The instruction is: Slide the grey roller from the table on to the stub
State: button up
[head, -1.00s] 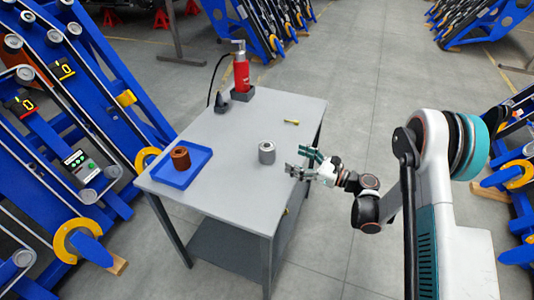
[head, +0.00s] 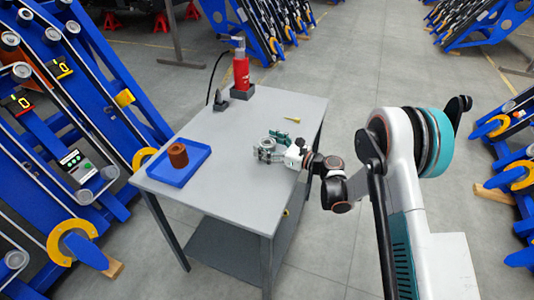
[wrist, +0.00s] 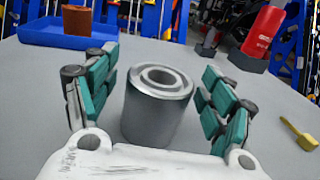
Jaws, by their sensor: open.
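The grey roller (wrist: 156,104) stands upright on the table (head: 225,189), a hollow cylinder with its bore facing up. In the wrist view it sits between the two open fingers of my gripper (wrist: 150,100), with a gap on each side. In the head view my gripper (head: 272,147) reaches in from the right at table height, and its fingers largely hide the roller (head: 266,145). Several stubs show on the blue chassis at the left, such as one grey stub (head: 24,72); I cannot tell which is the task's.
A blue tray (head: 190,170) holding a rust-brown roller (head: 178,155) lies on the table's left. A red bottle-like tool (head: 241,72) stands at the back corner beside a dark cone-shaped item (head: 219,101). A small yellow tool (head: 291,119) lies near the right edge.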

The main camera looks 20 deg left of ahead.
jog(key=c, duration=1.5)
jog(key=shift+a, duration=0.1)
jog(key=shift+c, duration=0.6)
jog(key=shift+r, duration=0.15)
